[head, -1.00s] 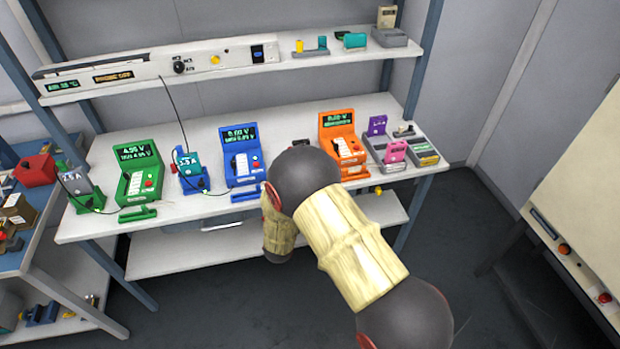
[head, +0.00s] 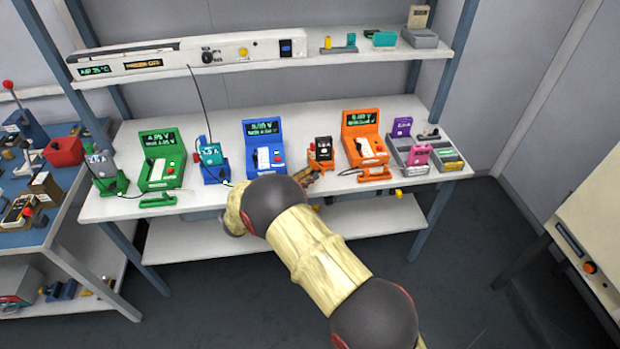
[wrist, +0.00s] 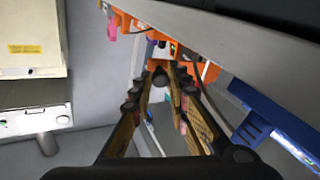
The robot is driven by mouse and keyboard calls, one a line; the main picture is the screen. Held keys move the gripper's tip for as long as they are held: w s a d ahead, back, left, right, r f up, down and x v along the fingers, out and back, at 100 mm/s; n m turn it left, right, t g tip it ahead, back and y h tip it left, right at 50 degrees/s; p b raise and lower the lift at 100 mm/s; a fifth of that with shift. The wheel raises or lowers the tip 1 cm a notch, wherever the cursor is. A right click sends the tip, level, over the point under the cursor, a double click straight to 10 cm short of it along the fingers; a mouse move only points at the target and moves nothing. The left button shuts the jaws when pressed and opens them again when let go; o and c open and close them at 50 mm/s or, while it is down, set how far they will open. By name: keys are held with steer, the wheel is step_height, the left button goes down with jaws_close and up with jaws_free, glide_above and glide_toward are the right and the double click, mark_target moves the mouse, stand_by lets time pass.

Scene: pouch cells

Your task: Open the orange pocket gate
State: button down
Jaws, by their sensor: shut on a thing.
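The orange pocket (head: 312,164) stands on the bench between the blue and the orange charger units, with a dark cell (head: 322,147) upright in it. My gripper (head: 308,177) is at its front, near the bench edge. In the wrist view my gripper (wrist: 172,76) has its fingertips close together against orange parts (wrist: 160,53). It is shut on what appears to be the orange pocket gate, whose held part is mostly hidden by the fingers. An orange bar (head: 375,175) lies in front of the orange unit (head: 364,143), right of my gripper.
The blue unit (head: 263,147) and blue pocket (head: 212,160) stand to the left, then the green unit (head: 160,160). A grey tray (head: 412,152) with purple and pink cells is at right. The bench edge (wrist: 245,45) runs close by my fingers. A shelf is above.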

steer(key=shift+w+a+r, duration=0.1)
steer(key=c, duration=1.8)
jaws_free()
steer(key=shift+o, duration=0.6)
steer(key=v, duration=1.2)
